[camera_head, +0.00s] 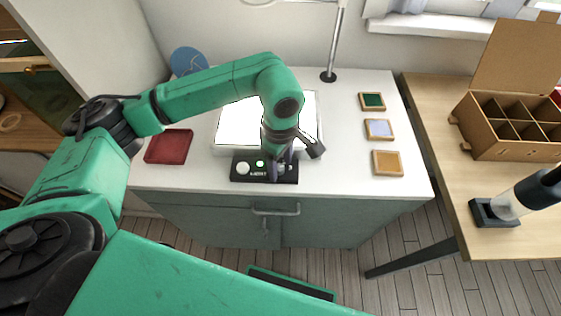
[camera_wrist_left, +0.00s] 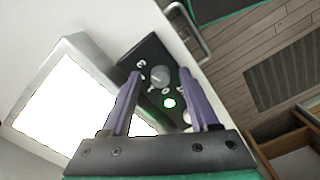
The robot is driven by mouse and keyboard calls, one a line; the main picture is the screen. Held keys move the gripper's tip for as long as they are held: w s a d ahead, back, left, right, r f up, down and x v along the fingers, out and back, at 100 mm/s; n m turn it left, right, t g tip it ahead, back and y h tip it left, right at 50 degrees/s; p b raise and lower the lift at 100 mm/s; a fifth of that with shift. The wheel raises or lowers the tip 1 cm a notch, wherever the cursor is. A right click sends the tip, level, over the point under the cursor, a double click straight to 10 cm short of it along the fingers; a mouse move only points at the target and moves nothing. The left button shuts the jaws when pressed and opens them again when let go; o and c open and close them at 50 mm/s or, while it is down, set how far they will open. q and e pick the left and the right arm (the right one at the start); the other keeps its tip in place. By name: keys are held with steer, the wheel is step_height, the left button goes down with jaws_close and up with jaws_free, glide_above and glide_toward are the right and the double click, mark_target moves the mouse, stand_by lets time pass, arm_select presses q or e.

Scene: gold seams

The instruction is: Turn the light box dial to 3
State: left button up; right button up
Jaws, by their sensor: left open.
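The light box (camera_head: 238,125) stands on the white cabinet top, its panel glowing white; it also shows in the left wrist view (camera_wrist_left: 62,98). Its black control strip (camera_head: 236,178) lies along the front edge. In the head view my left gripper (camera_head: 279,172) hides the dial.
A dark red pad (camera_head: 168,146) lies left of the light box. Small framed tiles in green (camera_head: 372,101), blue (camera_head: 379,128) and orange (camera_head: 387,162) lie to the right. A lamp post (camera_head: 334,45) stands behind. A compartment box (camera_head: 510,135) is on the wooden table.

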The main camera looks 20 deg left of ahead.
mark_target(280, 167)
arm_select(q)
step_height(280, 167, up, 15)
steer(key=b, duration=0.1)
steer(key=shift+f, duration=0.2)
